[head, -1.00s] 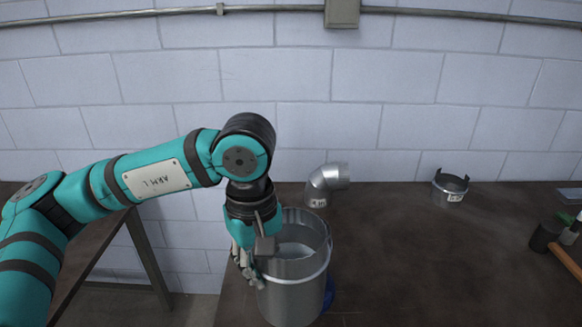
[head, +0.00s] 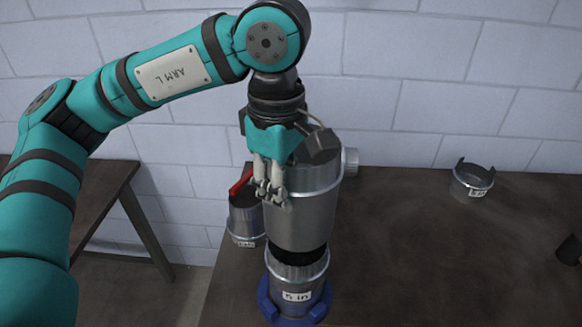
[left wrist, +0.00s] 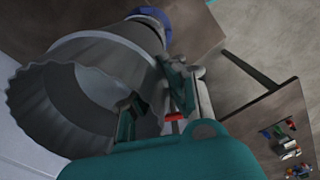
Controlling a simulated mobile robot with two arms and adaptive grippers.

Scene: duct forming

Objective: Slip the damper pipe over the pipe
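The damper pipe (head: 315,205) is a wide grey metal tube, upright or nearly so, above the pipe (head: 318,270) labelled "5 in". The pipe stands in a blue base (head: 315,312) near the table's front. A dark band shows between the two; I cannot tell whether the lower end overlaps the pipe. My left gripper (head: 270,190) is at the damper pipe's left side and appears shut on its wall. In the left wrist view the damper pipe (left wrist: 105,75) shows its open crimped end, with the blue base (left wrist: 150,17) beyond. My right gripper is not in view.
A can-like metal piece with a red handle (head: 243,183) stands just left of the damper pipe. An elbow fitting (head: 351,162) is mostly hidden behind it. A short metal collar (head: 472,180) sits at the back right.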

